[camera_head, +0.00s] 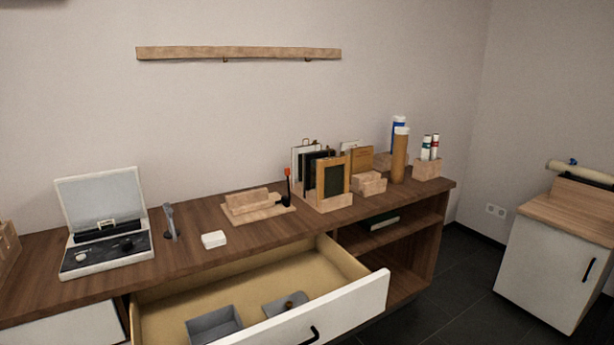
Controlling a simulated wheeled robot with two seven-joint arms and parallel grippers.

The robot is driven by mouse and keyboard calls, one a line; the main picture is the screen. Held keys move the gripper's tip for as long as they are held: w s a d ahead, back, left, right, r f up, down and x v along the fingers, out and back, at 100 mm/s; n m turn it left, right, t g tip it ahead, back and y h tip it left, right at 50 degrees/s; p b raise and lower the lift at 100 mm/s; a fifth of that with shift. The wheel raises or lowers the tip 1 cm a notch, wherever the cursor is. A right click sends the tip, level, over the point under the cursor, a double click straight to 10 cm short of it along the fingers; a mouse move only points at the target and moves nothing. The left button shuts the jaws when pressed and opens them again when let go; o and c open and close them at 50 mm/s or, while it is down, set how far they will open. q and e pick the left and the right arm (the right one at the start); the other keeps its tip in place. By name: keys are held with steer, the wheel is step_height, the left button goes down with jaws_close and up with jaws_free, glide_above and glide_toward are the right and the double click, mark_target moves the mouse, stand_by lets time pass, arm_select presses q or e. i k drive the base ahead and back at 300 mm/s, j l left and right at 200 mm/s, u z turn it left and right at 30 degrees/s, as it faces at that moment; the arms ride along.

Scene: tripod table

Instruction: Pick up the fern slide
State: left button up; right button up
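I cannot make out a fern slide for certain. The drawer (354,309) under the counter is pulled open. In it lie an open grey box (215,325) and a flat grey piece with a small brown knob (285,304). The inside of the grey box is only partly visible, and I cannot tell whether it holds anything. A small white box (214,239) sits on the counter behind the drawer. Neither of my grippers is in view.
The wooden counter (190,255) bears an open-lidded device (108,253), a grey upright tool (170,222), a stepped wooden block (255,207), a rack of framed panels (328,200) and several tubes (399,156). A white cabinet (552,264) stands right, beyond dark floor.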

mark_target(109, 224)
steer(key=u, duration=1.3)
